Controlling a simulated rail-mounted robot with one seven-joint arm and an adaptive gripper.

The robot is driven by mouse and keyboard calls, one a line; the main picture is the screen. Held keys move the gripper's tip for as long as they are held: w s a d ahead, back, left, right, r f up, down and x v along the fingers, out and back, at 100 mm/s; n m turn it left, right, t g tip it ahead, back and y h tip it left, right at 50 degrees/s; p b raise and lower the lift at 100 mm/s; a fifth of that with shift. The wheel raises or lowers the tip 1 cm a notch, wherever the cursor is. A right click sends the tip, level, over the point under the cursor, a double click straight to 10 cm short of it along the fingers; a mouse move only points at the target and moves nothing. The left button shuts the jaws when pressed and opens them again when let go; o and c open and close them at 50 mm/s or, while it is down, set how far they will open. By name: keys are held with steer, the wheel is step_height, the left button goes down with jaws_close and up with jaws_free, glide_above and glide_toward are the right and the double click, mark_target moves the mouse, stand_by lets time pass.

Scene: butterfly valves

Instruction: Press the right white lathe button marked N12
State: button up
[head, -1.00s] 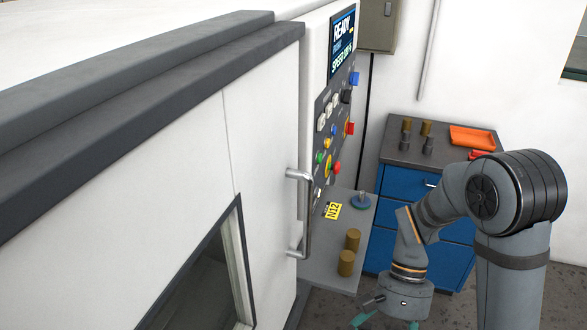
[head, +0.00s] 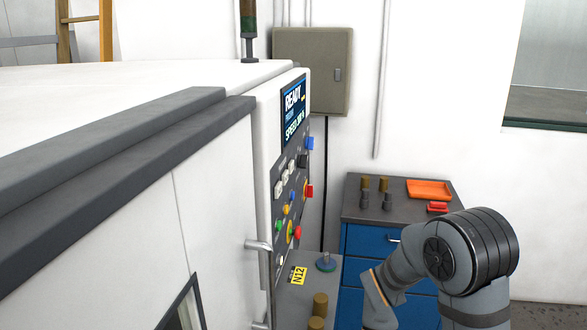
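The lathe's control panel (head: 292,213) is seen at a steep angle on the end of the white machine. Several white buttons (head: 284,177) sit in its upper part, below the screen; they are small and overlap in this view, and I cannot read marks on them. A yellow tag reading N12 (head: 298,275) shows below the panel, by the grey shelf. My arm is at the lower right, to the right of the panel and apart from it. My gripper is outside the frame.
Green, blue, yellow and red controls (head: 297,232) crowd the panel. A metal door handle (head: 263,250) sticks out left of it. Brass cylinders (head: 320,304) stand on the grey shelf. A blue drawer cabinet (head: 363,240) with an orange tray (head: 429,190) is behind my arm.

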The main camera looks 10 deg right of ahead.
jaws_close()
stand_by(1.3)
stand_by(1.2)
